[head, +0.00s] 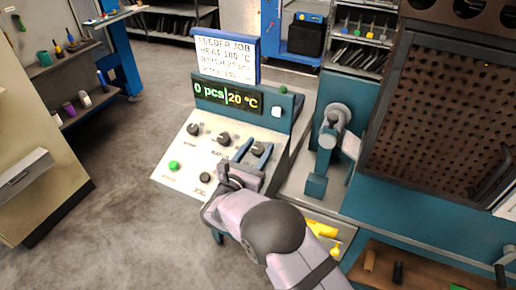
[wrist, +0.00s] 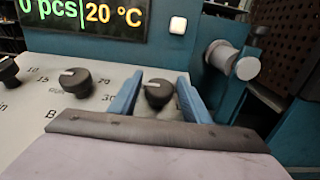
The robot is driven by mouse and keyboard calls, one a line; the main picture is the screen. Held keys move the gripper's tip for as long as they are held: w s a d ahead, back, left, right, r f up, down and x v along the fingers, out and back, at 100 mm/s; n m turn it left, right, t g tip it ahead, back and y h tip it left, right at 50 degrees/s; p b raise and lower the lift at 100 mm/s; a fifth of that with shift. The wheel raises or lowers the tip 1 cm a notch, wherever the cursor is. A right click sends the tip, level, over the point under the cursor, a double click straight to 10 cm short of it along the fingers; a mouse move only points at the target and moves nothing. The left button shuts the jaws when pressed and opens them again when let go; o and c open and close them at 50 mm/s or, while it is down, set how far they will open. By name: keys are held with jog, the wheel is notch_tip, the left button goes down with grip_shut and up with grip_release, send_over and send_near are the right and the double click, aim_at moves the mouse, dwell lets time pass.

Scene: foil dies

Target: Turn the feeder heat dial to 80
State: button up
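The feeder console (head: 160,178) has a sloped pale panel with several black knobs. The rightmost upper knob (head: 258,149) sits between the two blue fingers of my gripper (head: 254,153). In the wrist view this knob (wrist: 158,92) has a pale pointer mark turned to the left, and its label is hidden. My gripper (wrist: 160,97) is open around it, with a small gap seen on each side. The display (head: 228,96) reads 0 pcs and 20 °C; it also shows in the wrist view (wrist: 85,15).
A middle knob (wrist: 76,82) with a numbered scale is left of my gripper. A green button (head: 174,165) and another knob (head: 204,178) are lower on the panel. A job sign (head: 226,58) stands above the display. A perforated machine door (head: 445,115) is at right.

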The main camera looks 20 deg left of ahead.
jog(key=c, duration=0.7)
jog(key=shift+f+m+h+b, duration=0.2)
jog(key=shift+m+h+b, duration=0.55)
jog(key=shift+b, duration=0.35)
jog(key=shift+m+h+b, duration=0.55)
jog(key=shift+h+b, duration=0.2)
jog(key=shift+h, duration=0.1)
jog(key=shift+m+g+h+b, duration=0.5)
jog(key=shift+m+h+b, duration=0.4)
jog(key=shift+h+b, duration=0.1)
jog(key=shift+r+m+g+h+b, duration=0.2)
jog(key=shift+m+g+h+b, duration=0.7)
jog(key=shift+m+h, duration=0.7)
jog(key=o, duration=1.1)
jog(key=shift+c, duration=0.2)
